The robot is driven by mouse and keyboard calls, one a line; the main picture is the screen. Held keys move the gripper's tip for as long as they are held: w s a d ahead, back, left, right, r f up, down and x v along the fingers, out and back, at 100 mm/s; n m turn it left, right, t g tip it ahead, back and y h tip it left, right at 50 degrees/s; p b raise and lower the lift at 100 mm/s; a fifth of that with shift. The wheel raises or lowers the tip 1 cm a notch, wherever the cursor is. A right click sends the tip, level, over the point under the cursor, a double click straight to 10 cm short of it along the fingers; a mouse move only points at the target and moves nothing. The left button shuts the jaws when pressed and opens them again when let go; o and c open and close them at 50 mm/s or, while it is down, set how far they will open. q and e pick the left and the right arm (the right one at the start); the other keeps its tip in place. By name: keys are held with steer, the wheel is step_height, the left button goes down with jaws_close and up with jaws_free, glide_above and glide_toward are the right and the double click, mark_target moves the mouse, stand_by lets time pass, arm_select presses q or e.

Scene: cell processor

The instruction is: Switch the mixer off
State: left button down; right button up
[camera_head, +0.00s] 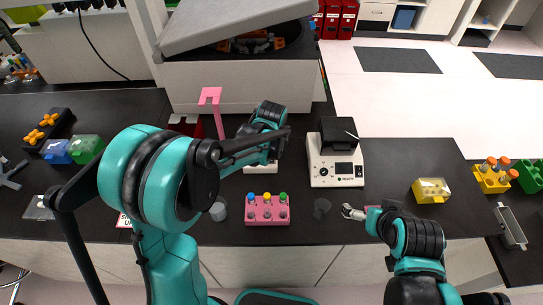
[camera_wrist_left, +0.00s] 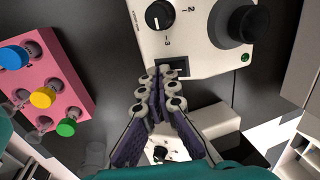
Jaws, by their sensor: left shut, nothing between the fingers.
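The mixer (camera_wrist_left: 205,55) is a white unit with a black dial (camera_wrist_left: 159,15) marked with numbers, a large round black part (camera_wrist_left: 240,25) and a small green light (camera_wrist_left: 245,57). A black rocker switch (camera_wrist_left: 172,65) sits at its edge. My left gripper (camera_wrist_left: 158,75) is shut and empty, with its fingertips right at the switch; I cannot tell whether they touch it. In the head view the mixer (camera_head: 262,168) is behind the pink rack and largely covered by my left arm. My right gripper (camera_head: 350,212) hangs low near the table's front edge, away from the mixer; its finger state is unclear.
A pink rack (camera_head: 268,217) with several coloured-cap tubes stands in front of the mixer. A white device with a black top (camera_head: 336,170) stands to its right. A yellow box (camera_head: 431,190) is farther right. A large lidded machine (camera_head: 240,80) stands behind.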

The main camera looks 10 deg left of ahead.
arm_select(q)
steer(key=shift+f+t+b, duration=0.4)
steer(key=shift+f+b, duration=0.15)
steer(key=shift+b, duration=0.05)
steer(key=shift+s+r, duration=0.1)
steer(key=shift+r, duration=0.15)
steer(key=shift+r+p, duration=0.1)
steer(key=shift+p, duration=0.2)
steer(key=shift+r+p, duration=0.5)
steer(key=shift+r, duration=0.2)
